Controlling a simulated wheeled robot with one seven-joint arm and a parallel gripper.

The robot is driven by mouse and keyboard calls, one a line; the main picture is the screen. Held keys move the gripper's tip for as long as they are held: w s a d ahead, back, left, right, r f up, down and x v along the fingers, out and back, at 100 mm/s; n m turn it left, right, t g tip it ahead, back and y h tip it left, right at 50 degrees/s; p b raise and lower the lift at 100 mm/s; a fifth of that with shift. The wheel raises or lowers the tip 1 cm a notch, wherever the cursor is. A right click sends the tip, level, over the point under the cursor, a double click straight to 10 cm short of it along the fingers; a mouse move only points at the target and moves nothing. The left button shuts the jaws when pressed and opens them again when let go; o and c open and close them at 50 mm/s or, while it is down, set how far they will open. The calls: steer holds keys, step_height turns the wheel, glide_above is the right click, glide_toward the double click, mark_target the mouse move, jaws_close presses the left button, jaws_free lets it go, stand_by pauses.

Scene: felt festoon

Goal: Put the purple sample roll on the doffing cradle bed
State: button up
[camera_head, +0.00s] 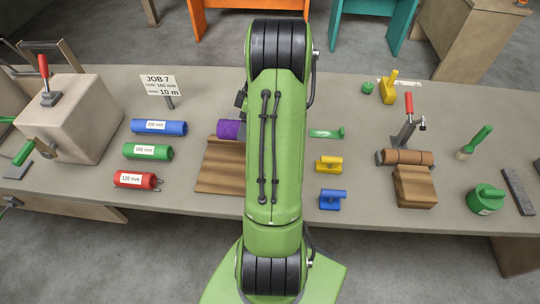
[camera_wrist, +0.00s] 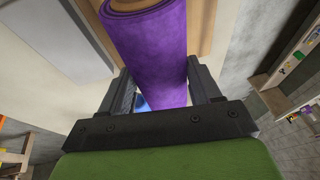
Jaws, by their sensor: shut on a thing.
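The purple sample roll (camera_wrist: 155,50) is between the two fingers of my gripper (camera_wrist: 164,88) in the wrist view, and the gripper is shut on it. Its spiral end shows at the top of that view. In the head view only the left end of the purple roll (camera_head: 229,129) shows; my green arm hides the rest and most of the gripper. A brown wooden bed (camera_head: 219,175), which looks like the doffing cradle bed, lies just in front of the roll, its right part hidden by my arm. I cannot tell whether the roll touches it.
Blue (camera_head: 158,127), green (camera_head: 148,151) and red (camera_head: 138,180) labelled rolls lie to the left. A large block (camera_head: 85,115) with a clamp stands farther left.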

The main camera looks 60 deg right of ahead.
steer(key=f, duration=0.3)
steer(key=f+b, duration=0.1)
steer(key=f, duration=0.6)
steer(key=shift+w+a+f, duration=0.15)
steer(key=shift+w+f, duration=0.05)
steer(key=shift+w, duration=0.1)
steer(key=o, duration=1.1)
